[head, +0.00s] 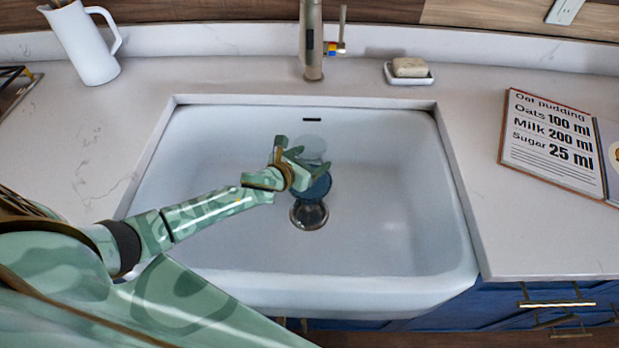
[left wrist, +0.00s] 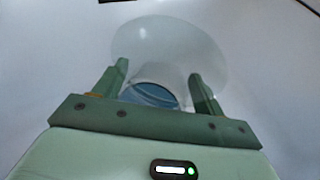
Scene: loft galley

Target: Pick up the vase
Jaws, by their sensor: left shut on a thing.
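The vase (head: 318,187) has a dark blue body and a pale, see-through flared top. It is over the sink basin, just above the drain in the head view. My left gripper (head: 306,158) is shut on the vase, with its fingers on either side of the narrower part below the flare. In the left wrist view the wide clear rim of the vase (left wrist: 170,48) shows beyond the two fingers, with blue between them. The gripper hides part of the vase, and I cannot tell whether its base touches the sink floor. My right gripper is not in view.
The white sink (head: 390,235) has walls all round and a metal drain (head: 309,214). A faucet (head: 313,45) stands behind it. A white pitcher (head: 85,45) is at back left, a soap dish (head: 408,77) at back right, and a recipe book (head: 550,140) at right.

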